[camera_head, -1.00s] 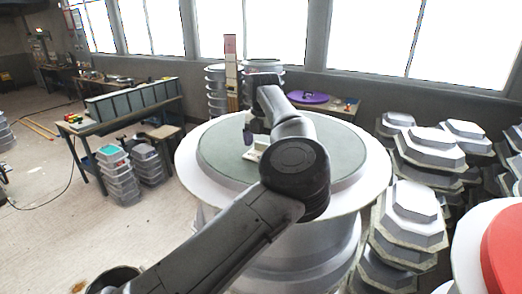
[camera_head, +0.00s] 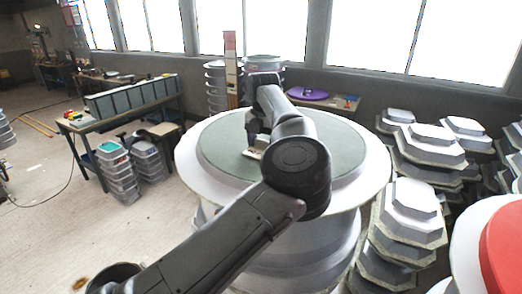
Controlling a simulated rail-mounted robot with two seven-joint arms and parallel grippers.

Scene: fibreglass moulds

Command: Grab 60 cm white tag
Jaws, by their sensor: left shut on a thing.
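A small pale tag (camera_head: 251,154) shows at the grey-green top of the round mould (camera_head: 222,150), mostly hidden behind my left arm. My left gripper (camera_head: 251,143) points down over the mould top and is shut on the tag. The fingertips are small and partly covered by my arm, so I cannot tell whether the tag touches the surface. My right gripper is not in view.
The round mould has a wide white rim (camera_head: 376,172). Stacked octagonal moulds (camera_head: 410,215) stand close on the right, beside a red-topped mould (camera_head: 505,250). A workbench (camera_head: 125,115) and stacked bins (camera_head: 117,172) stand left; the floor there is mostly clear.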

